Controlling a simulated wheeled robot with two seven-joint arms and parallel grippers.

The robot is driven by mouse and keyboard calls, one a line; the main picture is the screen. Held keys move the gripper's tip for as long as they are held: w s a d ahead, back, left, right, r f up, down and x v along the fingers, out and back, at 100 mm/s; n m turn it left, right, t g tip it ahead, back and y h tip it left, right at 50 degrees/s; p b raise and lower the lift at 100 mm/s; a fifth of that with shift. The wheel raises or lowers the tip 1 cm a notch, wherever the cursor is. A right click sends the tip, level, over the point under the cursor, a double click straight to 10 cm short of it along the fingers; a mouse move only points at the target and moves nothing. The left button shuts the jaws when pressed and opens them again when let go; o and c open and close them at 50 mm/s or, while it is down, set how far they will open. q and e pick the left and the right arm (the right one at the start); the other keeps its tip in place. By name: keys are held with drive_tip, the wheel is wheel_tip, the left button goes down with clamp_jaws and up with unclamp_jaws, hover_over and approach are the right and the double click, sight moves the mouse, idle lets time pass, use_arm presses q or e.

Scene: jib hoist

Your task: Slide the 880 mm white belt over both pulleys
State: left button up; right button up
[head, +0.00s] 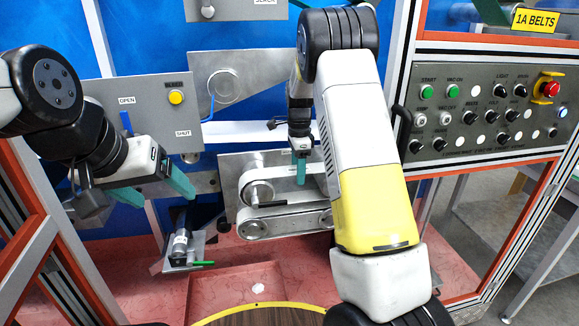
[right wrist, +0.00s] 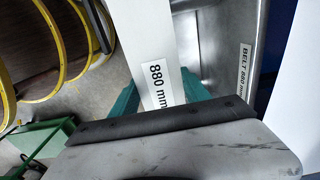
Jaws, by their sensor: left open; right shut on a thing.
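The white belt (right wrist: 150,40), marked 880 mm, is between the teal fingers of my right gripper (right wrist: 158,95) in the right wrist view. In the head view this gripper (head: 300,168) points down in front of the grey pulley plate (head: 235,165). An upper pulley (head: 259,194) and a lower pulley (head: 252,229) show at the plate's left. Pale bands run rightward from them; my right arm hides their right end. I cannot tell whether the held belt is seated on either pulley. My left gripper (head: 165,188) is open and empty, left of the plate.
A grey panel with a yellow button (head: 176,97) and OPEN and SHUT labels stands behind my left arm. A black and silver cylinder (head: 180,247) stands below my left gripper. A control panel (head: 480,110) is at right.

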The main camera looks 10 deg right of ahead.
drive_tip(key=shift+a, duration=0.6)
idle(0.4)
drive_tip(key=o, duration=1.5)
drive_tip(key=shift+c, duration=0.2)
drive_tip(key=shift+c, duration=0.8)
drive_tip(key=shift+r, duration=0.15)
drive_tip(key=shift+r, duration=3.35)
